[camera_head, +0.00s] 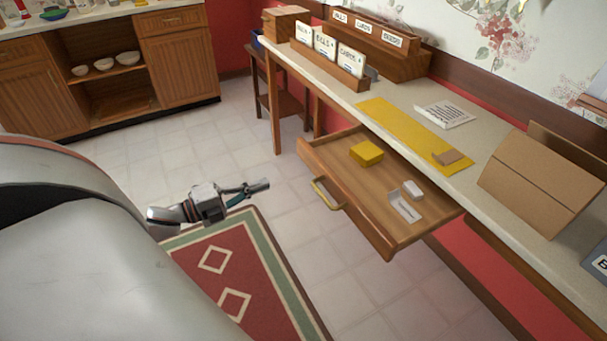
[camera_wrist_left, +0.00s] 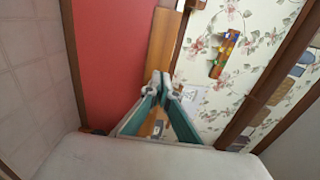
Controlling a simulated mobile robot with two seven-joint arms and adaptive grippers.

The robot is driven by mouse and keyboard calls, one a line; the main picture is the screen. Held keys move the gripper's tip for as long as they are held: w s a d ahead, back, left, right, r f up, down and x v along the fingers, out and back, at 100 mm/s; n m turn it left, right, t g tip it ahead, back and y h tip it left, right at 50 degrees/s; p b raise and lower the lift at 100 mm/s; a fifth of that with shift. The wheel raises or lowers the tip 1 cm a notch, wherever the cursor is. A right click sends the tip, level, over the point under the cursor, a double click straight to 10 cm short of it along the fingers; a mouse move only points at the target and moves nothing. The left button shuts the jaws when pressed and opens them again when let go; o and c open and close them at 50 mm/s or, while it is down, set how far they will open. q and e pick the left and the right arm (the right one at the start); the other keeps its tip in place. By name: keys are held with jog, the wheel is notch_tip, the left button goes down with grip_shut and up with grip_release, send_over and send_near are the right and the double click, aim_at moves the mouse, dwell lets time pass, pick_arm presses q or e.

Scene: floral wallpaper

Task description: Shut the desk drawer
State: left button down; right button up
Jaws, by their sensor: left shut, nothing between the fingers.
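The desk drawer (camera_head: 335,163) is wooden and stands pulled out from under the long desk (camera_head: 480,182) in the head view. A brass handle (camera_head: 326,193) is on its front. Inside the drawer are a yellow block (camera_head: 366,153), a small white block (camera_head: 412,189) and a pale flat piece (camera_head: 404,206). My left gripper (camera_head: 264,185) is shut and empty, to the left of the drawer front and apart from the handle. Its closed fingertips also show in the left wrist view (camera_wrist_left: 160,82). My right gripper is not in view.
On the desk are a cardboard box (camera_head: 535,185), a yellow mat (camera_head: 405,128), a paper (camera_head: 445,114) and card files (camera_head: 330,55). A red patterned rug (camera_head: 225,290) lies on the tiled floor. Open floor lies between my left gripper and the drawer.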

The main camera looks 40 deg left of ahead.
aim_at(314, 167)
pick_arm(q)
jog(key=x, duration=1.2)
jog(key=shift+w+b, duration=0.2)
jog(key=shift+b, duration=0.2)
jog(key=shift+w+d, duration=0.25)
jog(key=shift+w, duration=0.3)
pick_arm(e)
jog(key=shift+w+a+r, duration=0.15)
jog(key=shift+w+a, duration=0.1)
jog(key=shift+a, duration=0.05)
pick_arm(q)
jog(key=shift+w, duration=0.1)
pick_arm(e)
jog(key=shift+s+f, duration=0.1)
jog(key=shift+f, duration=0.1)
